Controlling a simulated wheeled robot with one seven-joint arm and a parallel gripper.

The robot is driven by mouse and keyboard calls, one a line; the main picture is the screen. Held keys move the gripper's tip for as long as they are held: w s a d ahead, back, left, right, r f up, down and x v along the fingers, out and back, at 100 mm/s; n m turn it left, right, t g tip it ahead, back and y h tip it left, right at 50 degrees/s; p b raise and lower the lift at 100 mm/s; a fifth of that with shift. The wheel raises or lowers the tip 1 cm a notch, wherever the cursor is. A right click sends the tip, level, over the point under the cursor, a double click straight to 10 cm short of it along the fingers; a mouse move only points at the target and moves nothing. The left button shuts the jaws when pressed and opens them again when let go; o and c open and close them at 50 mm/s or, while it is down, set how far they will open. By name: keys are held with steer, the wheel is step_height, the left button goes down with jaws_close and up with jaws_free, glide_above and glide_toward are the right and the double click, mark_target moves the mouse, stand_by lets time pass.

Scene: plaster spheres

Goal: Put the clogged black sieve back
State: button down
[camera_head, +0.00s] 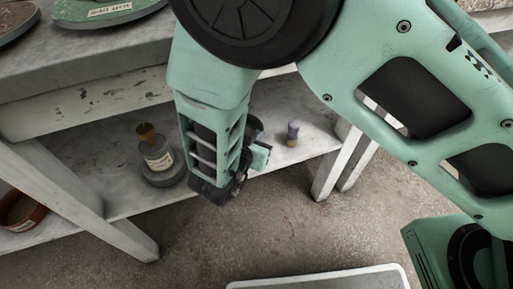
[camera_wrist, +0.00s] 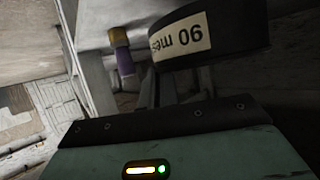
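A black round sieve (camera_wrist: 225,28) with a cream label reading "90 mes…" shows upside down at the top of the wrist view, just beyond my gripper's housing. In the head view a dark curved edge (camera_head: 254,126), probably the same sieve, shows behind my gripper (camera_head: 240,184); most of it is hidden. My gripper is over the lower shelf, pointing down, near its front edge. My fingertips are not clearly visible in either view, so I cannot tell whether they are open or grip the sieve.
The lower shelf (camera_head: 120,203) holds a labelled bottle (camera_head: 157,153) on a dark round base, a small purple-and-yellow bottle (camera_head: 292,132), and a brown bowl (camera_head: 20,212). The tabletop (camera_head: 95,50) overhangs the shelf. White legs (camera_head: 338,165) stand at the right. A pale-rimmed panel (camera_head: 320,279) is at the bottom.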

steer(key=shift+f+b, duration=0.65)
steer(key=shift+f, duration=1.3)
steer(key=shift+f, duration=0.1)
steer(key=c, duration=1.6)
jaws_free()
steer(key=shift+c, duration=0.2)
steer(key=shift+s+a+r, duration=0.1)
steer(key=shift+s+r, duration=0.05)
steer(key=shift+r, duration=0.1)
steer(key=p+v, duration=0.4)
steer(key=v, duration=0.7)
steer(key=shift+s, duration=0.3)
